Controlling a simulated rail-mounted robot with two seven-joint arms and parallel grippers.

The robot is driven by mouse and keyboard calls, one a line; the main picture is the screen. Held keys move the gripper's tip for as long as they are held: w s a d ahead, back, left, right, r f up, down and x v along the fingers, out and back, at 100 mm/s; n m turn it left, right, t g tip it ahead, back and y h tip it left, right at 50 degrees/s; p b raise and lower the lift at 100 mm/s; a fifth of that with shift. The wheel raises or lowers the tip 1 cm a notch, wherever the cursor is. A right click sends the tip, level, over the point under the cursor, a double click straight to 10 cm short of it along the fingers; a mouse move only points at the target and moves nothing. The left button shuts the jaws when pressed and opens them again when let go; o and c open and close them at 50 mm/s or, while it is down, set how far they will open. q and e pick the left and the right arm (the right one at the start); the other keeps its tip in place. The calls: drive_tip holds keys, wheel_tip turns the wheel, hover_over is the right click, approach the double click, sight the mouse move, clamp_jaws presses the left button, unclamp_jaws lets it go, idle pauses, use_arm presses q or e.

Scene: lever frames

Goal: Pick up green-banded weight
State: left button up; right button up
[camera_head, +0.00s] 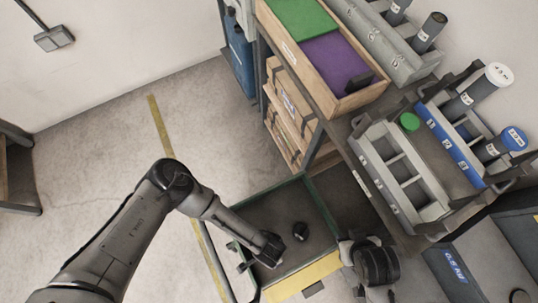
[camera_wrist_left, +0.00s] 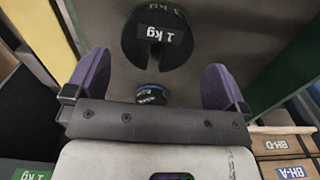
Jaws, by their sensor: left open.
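A cylinder with a green top (camera_head: 410,121) stands in the grey slotted rack at the right of the head view; I cannot see a band on its side. My left gripper (camera_head: 268,250) is low over the green-rimmed tray (camera_head: 265,218). In the wrist view its purple-padded fingers (camera_wrist_left: 155,85) are open, with nothing gripped. A small dark weight with a blue band (camera_wrist_left: 150,94) shows between and beyond the fingertips. A larger black slotted 1 kg weight (camera_wrist_left: 157,35) lies farther off. A small dark weight (camera_head: 300,230) shows in the tray.
A wooden box with green and purple compartments (camera_head: 335,62) stands above cartons on the shelf. Dark cylinders with white (camera_head: 499,75) and blue (camera_head: 515,138) ends stand at the right. A yellow strip (camera_head: 303,280) edges the tray. The floor at left is open.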

use_arm(q)
wheel_tip(320, 180, down, 4)
drive_tip(key=shift+s+r+b, duration=0.15)
drive_tip(key=shift+r+b, duration=0.1)
drive_tip(key=shift+b, duration=0.95)
drive_tip(key=shift+f+b, duration=0.35)
drive_tip(key=shift+f, duration=0.45)
drive_tip(key=shift+a, duration=0.1)
drive_tip(key=shift+c, duration=0.8)
drive_tip(key=c, duration=1.2)
drive_tip(key=shift+r, duration=0.1)
drive_tip(key=shift+c, duration=0.5)
